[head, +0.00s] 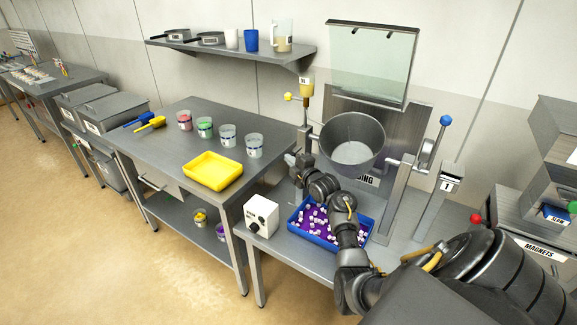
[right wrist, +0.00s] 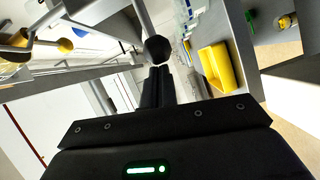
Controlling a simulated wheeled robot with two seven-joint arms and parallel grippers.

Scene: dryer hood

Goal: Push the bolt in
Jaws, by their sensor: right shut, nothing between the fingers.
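In the right wrist view, a metal rod ending in a dark ball knob (right wrist: 157,48), seemingly the bolt, is straight ahead of my right gripper (right wrist: 160,72). The shut fingertips are at the knob or just short of it; I cannot tell whether they touch. In the head view my right gripper (head: 292,160) is at the left side of the dryer stand, beside the steel drum (head: 352,140). The knob is too small or hidden to make out there. My left gripper is not in view.
A blue tray (head: 296,226) of purple and white pieces lies below my right arm. A white control box (head: 262,214) stands beside it. A clear hood (head: 371,60) is raised above the drum. A lever with a blue knob (head: 446,120) is at right. A yellow tray (head: 209,172) lies at left.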

